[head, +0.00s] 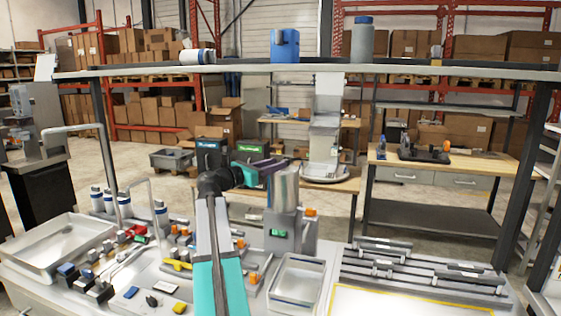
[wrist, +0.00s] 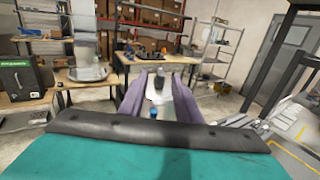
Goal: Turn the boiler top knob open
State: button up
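The boiler appears to be the grey metal cylinder (head: 286,190) on a grey block with a green-marked front, right of my arm in the head view.
A shelf (head: 230,71) spans above the bench, carrying a blue box (head: 285,46) and a grey canister (head: 362,40). Taps, orange knobs and small blocks crowd the bench left of the arm. An empty metal tray (head: 297,281) stands in front of the boiler.

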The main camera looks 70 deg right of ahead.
jog(key=shift+x, duration=1.55)
